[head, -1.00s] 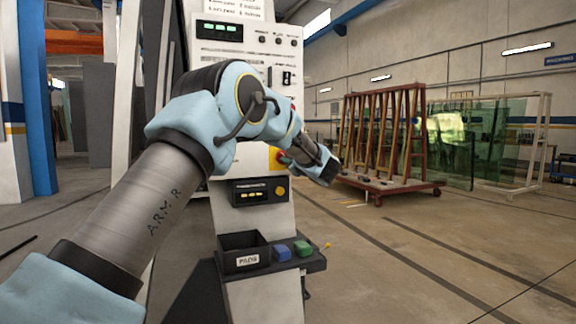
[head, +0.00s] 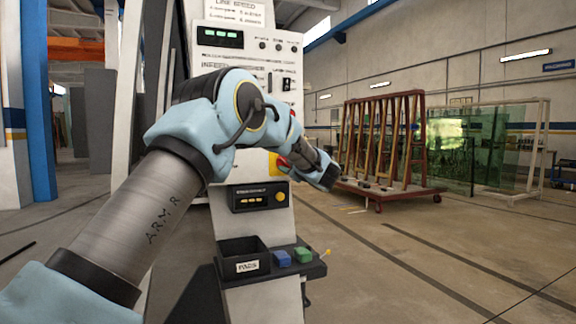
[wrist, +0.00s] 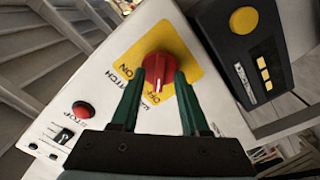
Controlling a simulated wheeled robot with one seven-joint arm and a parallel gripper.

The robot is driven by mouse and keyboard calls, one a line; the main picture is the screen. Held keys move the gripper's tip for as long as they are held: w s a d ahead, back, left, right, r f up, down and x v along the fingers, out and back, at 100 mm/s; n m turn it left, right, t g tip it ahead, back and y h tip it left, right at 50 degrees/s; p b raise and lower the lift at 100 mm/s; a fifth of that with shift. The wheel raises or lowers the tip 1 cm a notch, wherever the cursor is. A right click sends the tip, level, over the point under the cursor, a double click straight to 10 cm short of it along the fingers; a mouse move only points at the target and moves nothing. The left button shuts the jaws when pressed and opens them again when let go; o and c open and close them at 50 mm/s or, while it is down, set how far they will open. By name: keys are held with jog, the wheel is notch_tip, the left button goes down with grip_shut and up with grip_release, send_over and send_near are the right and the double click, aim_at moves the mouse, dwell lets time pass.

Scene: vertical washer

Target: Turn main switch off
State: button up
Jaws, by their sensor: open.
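The main switch is a red knob (wrist: 164,72) on a yellow plate (wrist: 200,62) with "ON" and "OFF" lettering, on the white machine panel. A pale mark shows on the knob near its lower side. My gripper (wrist: 166,80) is open, with one green finger on each side of the knob. I cannot tell whether the fingers touch it.
A red stop button (wrist: 82,110) and a black switch (wrist: 63,136) are on the same panel. A dark box with a yellow knob (wrist: 243,20) stands close by. Below, the head view shows a black bin (head: 243,262) and blue and green blocks. Floor at right is open.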

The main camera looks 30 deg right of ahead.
jog(key=s+a+b, duration=0.1)
jog(key=s+b, duration=0.1)
jog(key=s, duration=0.8)
jog(key=shift+s+a, duration=0.15)
jog(key=shift+s, duration=0.2)
